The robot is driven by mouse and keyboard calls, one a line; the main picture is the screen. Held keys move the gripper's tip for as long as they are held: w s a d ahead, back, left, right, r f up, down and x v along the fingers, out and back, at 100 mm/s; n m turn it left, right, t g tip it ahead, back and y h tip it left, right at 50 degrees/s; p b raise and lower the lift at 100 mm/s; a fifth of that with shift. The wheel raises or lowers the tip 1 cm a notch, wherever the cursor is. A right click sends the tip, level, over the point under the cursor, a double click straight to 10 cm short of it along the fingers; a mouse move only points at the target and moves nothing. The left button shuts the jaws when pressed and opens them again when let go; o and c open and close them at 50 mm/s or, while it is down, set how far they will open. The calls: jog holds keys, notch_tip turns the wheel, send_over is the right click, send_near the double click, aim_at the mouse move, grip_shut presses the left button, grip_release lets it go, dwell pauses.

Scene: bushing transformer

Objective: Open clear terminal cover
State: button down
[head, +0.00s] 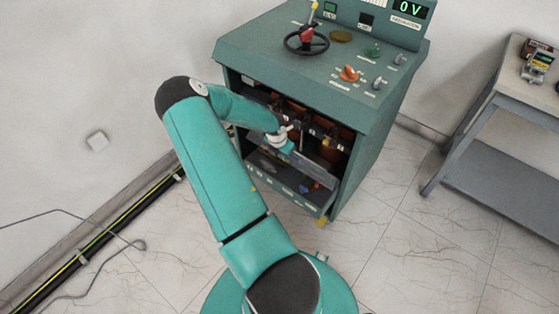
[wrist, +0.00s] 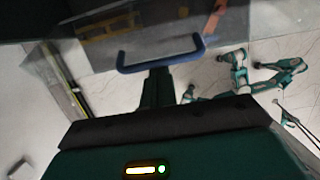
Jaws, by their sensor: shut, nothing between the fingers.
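The clear terminal cover (wrist: 88,58) is a see-through grey pane across the upper part of the wrist view, with a blue U-shaped handle (wrist: 163,57). In the head view, a pale translucent panel (head: 316,168) that looks like the cover slants in the open lower bay of the green cabinet. My gripper (wrist: 158,73) is shut and empty. Its tip appears right beside the handle's bar in the wrist view; I cannot tell if they touch. In the head view my gripper (head: 288,147) is at the bay's opening, with its fingers hard to make out.
The green cabinet (head: 330,85) has a sloped control top with a black handwheel (head: 306,41), knobs and a display reading 0 V. Brown and dark parts (head: 322,125) sit inside the bay. A grey table (head: 505,92) stands at right. The tiled floor between them is clear.

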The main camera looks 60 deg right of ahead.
jog(key=d+r, duration=0.2)
jog(key=d, duration=0.1)
jog(key=s+d+r, duration=0.1)
jog(key=d, duration=0.1)
jog(key=shift+d+r, duration=0.15)
jog(key=shift+s+d+r, duration=0.1)
jog(key=shift+d+r, duration=0.05)
jog(key=shift+d, duration=0.35)
jog(key=shift+d+r, duration=0.15)
jog(key=shift+d, duration=0.3)
